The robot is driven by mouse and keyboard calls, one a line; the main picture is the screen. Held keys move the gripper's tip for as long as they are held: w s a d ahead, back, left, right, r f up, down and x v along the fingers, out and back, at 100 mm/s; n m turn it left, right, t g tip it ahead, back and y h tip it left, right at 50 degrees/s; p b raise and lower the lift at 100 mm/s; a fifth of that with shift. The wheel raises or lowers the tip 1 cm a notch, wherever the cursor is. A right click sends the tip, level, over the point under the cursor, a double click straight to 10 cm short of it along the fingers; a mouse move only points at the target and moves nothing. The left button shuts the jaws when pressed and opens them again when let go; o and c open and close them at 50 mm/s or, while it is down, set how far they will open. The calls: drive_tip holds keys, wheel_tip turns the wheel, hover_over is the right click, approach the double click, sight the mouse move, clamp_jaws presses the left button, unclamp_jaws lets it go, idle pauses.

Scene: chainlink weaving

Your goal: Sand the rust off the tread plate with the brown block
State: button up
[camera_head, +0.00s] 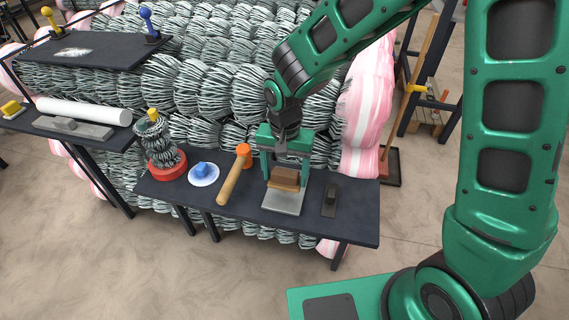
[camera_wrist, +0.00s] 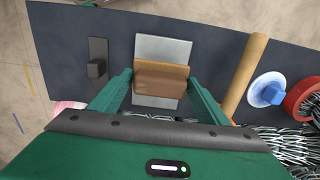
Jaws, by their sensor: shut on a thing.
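The tread plate (camera_head: 283,201) is a light grey square lying on the dark bench; it also shows in the wrist view (camera_wrist: 163,47). The brown block (camera_head: 285,178) is between the fingers of my gripper (camera_head: 284,176), over the plate. In the wrist view, my gripper (camera_wrist: 160,88) has one finger at each side of the brown block (camera_wrist: 161,78) and is shut on it. The block covers the middle of the plate. I cannot tell whether it touches the plate. No rust shows on the visible parts of the plate.
On the dark bench (camera_head: 355,215), an orange-headed mallet (camera_head: 230,185) lies left of the plate and a dark handled tool (camera_head: 330,200) right of it. Farther left are a blue thing on a white disc (camera_head: 203,174) and a red-based wire coil (camera_head: 165,163). Wire mesh rolls (camera_head: 205,90) stand behind.

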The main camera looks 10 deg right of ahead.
drive_tip(key=shift+r, duration=1.8)
